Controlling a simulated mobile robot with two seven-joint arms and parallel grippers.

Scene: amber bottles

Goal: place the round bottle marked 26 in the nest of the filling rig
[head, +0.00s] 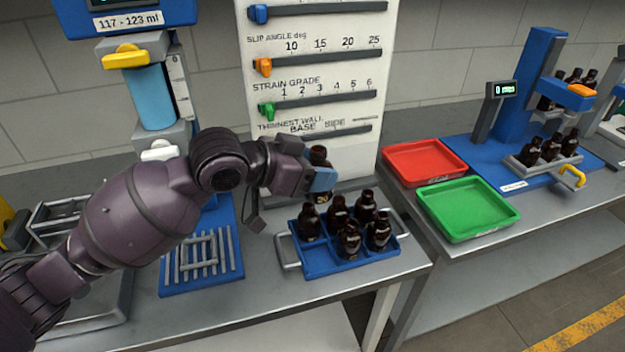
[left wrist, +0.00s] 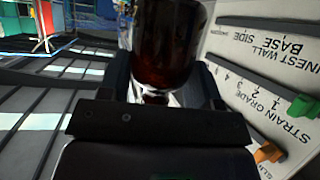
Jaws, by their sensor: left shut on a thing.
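My left gripper (head: 318,180) is shut on a dark amber bottle (head: 319,155) and holds it upright above the back of the blue bottle tray. Part of a yellowish number shows low on this bottle, too small to read surely. The bottle also fills the top middle of the left wrist view (left wrist: 165,45), between the fingers. The filling rig (head: 150,97), with a blue cylinder and a "117 - 123 ml" label, stands at the upper left. My right gripper is not in view.
A blue tray (head: 335,268) with several amber bottles stands below the gripper. The gauge board (head: 312,60) stands close behind. Red (head: 425,160) and green (head: 468,208) trays and another blue rig (head: 535,85) are at right.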

